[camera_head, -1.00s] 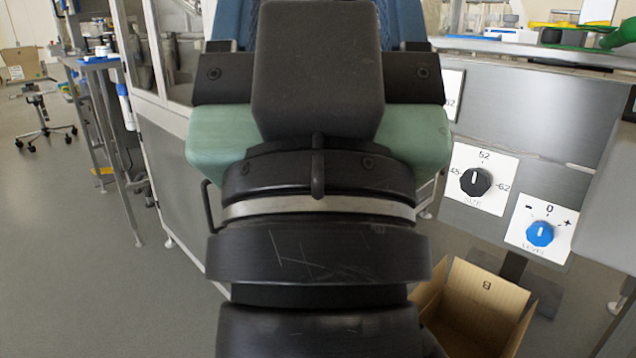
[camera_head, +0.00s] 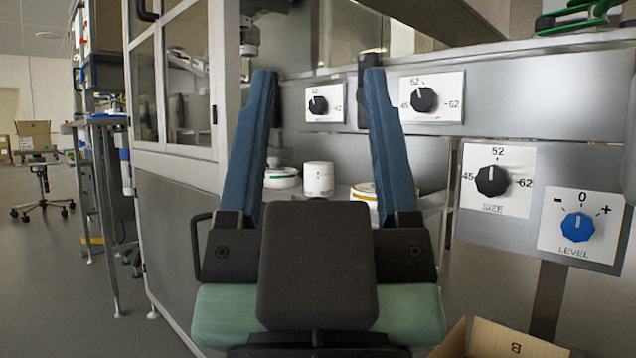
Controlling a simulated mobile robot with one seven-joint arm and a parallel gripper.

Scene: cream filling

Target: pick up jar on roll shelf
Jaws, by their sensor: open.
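Several white jars stand on a low shelf of the machine, ahead of my gripper. A plain white jar (camera_head: 319,179) shows between the fingers, upright. A lower jar with a green band (camera_head: 283,178) stands to its left, partly hidden by the left finger. A jar with a yellow band (camera_head: 367,192) stands to its right, partly hidden by the right finger. My gripper (camera_head: 320,76) is open, its two blue fingers pointing up in the picture, with nothing held between them. The shelf surface (camera_head: 337,196) shows only in part behind my gripper.
A steel panel carries black knobs (camera_head: 492,181) and a blue level knob (camera_head: 578,227) on the right. A glazed machine cabinet (camera_head: 175,95) stands on the left. An open cardboard box (camera_head: 500,340) sits low at the right.

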